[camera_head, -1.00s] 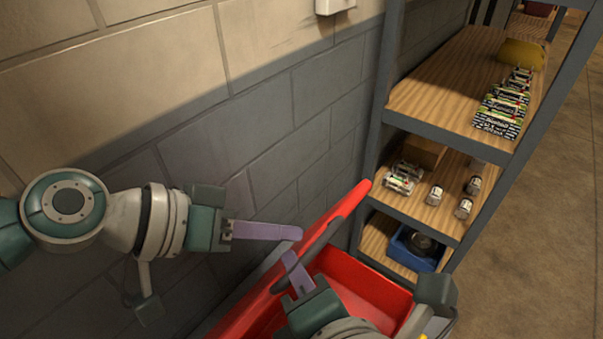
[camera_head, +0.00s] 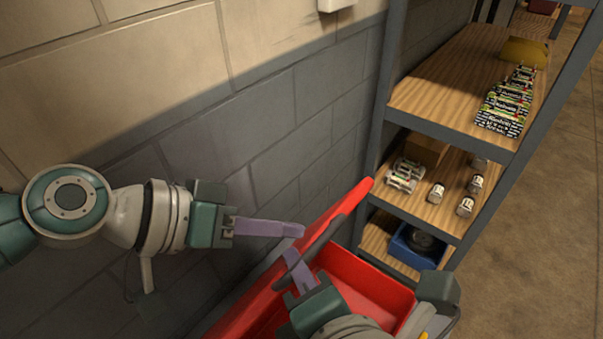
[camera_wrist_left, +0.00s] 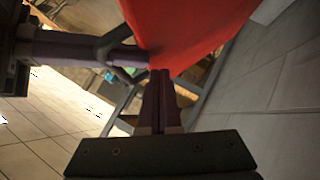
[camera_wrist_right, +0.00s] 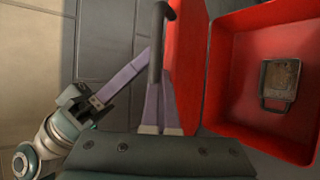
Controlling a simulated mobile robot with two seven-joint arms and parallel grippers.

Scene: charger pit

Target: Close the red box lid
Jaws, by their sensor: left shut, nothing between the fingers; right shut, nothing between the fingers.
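The red box (camera_head: 372,284) stands open at the lower middle of the head view. Its red lid (camera_head: 345,208) is raised and tilted on the wall side, with a dark handle along it. The box also shows in the right wrist view (camera_wrist_right: 228,95). My left gripper (camera_head: 301,230) is shut and empty, its tips close to the lid on the wall side. My right gripper (camera_head: 288,252) is shut and empty, its tips at the lid near the handle (camera_wrist_right: 158,40). Whether either gripper touches the lid, I cannot tell. My arm hides the box's near part.
A metal object with a handle (camera_wrist_right: 280,82) lies inside the box. A shelf rack (camera_head: 440,125) with batteries, small cylinders and a blue bin (camera_head: 412,250) stands right behind the box. A block wall (camera_head: 270,110) runs along the left. Open floor (camera_head: 540,250) is at the right.

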